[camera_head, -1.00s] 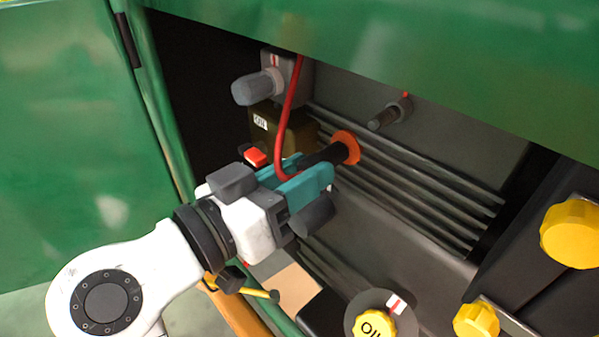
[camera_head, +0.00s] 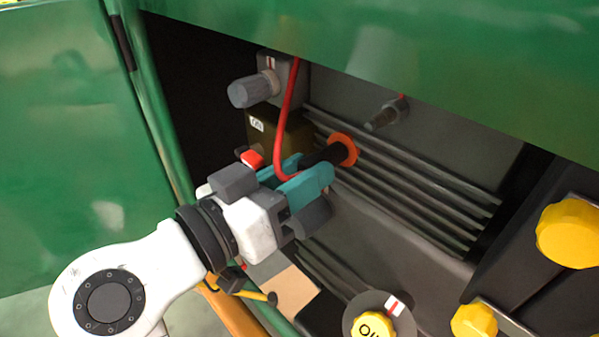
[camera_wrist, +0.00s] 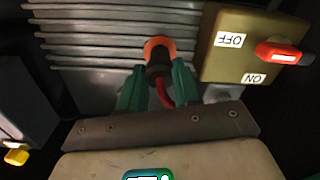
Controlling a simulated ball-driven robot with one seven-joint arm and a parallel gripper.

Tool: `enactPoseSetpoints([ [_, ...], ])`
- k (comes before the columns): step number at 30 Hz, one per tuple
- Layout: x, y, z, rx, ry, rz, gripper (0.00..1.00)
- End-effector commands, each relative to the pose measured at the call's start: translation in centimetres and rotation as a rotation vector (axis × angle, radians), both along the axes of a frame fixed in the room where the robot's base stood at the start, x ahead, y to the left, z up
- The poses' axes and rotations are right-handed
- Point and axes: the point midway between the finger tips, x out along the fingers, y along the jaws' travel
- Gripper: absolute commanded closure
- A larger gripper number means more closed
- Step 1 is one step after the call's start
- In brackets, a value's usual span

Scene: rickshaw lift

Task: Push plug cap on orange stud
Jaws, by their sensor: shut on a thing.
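The orange stud (camera_head: 347,150) shows as an orange ring on the ribbed grey engine block. In the wrist view the orange ring (camera_wrist: 159,43) is straight ahead of the fingers. The black plug cap (camera_head: 321,159), with a red cable (camera_head: 287,112), is between the teal fingers of my gripper (camera_head: 300,178), which is shut on it. The cap's front end meets the orange ring in the picture; how far it sits on the stud is hidden. In the wrist view the dark cap (camera_wrist: 158,66) lies in line with the ring, between my gripper's fingers (camera_wrist: 158,78).
A box with a red switch (camera_wrist: 279,53) marked ON and OFF stands beside the stud. A grey knob (camera_head: 252,90) and a dark stud (camera_head: 386,115) are above. A yellow oil cap (camera_head: 372,325) is below. The green hood edge (camera_head: 400,80) overhangs the bay.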

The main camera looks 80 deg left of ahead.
Motion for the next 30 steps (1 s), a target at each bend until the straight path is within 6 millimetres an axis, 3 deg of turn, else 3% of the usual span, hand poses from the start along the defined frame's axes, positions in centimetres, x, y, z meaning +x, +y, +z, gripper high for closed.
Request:
enactPoseSetpoints([
  [3,0.00,0.00,0.02,0.000,0.000,0.000,0.95],
  [4,0.00,0.00,0.02,0.000,0.000,0.000,0.65],
  [12,-0.01,0.00,0.01,0.000,0.000,0.000,0.39],
  [17,-0.01,0.00,0.00,0.000,0.000,0.000,0.38],
  [20,-0.01,0.00,-0.01,0.000,0.000,0.000,0.45],
  [30,-0.69,-0.28,0.00,0.000,0.000,0.003,0.45],
])
